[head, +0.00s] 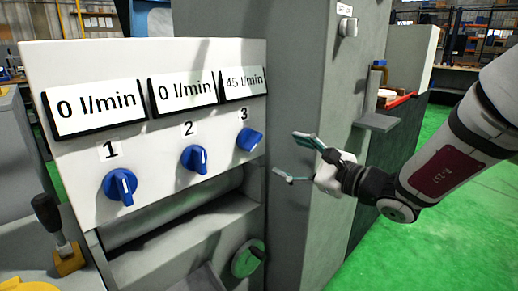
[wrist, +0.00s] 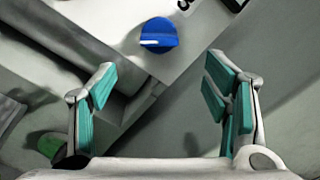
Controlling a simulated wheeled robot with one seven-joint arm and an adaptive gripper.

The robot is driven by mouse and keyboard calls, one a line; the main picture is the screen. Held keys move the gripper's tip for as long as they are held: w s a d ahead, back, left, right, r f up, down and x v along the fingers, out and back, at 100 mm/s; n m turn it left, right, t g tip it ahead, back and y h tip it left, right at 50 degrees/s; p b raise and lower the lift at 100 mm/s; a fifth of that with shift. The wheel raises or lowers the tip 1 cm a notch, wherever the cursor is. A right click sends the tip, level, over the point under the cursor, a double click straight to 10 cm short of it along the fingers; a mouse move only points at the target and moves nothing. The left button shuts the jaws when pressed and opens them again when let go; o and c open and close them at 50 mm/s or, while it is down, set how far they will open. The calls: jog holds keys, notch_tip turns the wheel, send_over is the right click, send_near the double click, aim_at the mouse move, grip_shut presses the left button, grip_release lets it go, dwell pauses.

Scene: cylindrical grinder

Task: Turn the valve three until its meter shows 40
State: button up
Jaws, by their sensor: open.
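Valve three is a blue knob (head: 250,139) under the label 3, at the right of the white panel (head: 226,178). Its handle is turned aside, unlike the other two. The meter above it (head: 243,84) reads 45 l/min. In the wrist view the blue knob (wrist: 159,36) sits near the top, beyond the fingertips. My gripper (head: 285,155) is open and empty, to the right of the knob and apart from it. Its teal finger pads (wrist: 160,85) show wide apart in the wrist view.
Valve one (head: 120,186) and valve two (head: 194,158) are blue knobs to the left, and their meters read 0 l/min. A grey machine column (head: 300,80) stands behind my gripper. A green handwheel (head: 247,259) is below the panel. Green floor is open at the right.

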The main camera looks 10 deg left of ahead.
aim_at(257, 143)
jog(key=b+x, duration=0.2)
jog(key=x, duration=1.1)
jog(key=shift+s+b, duration=0.1)
jog(key=shift+b, duration=0.25)
jog(key=shift+c, duration=0.6)
jog(key=c, duration=1)
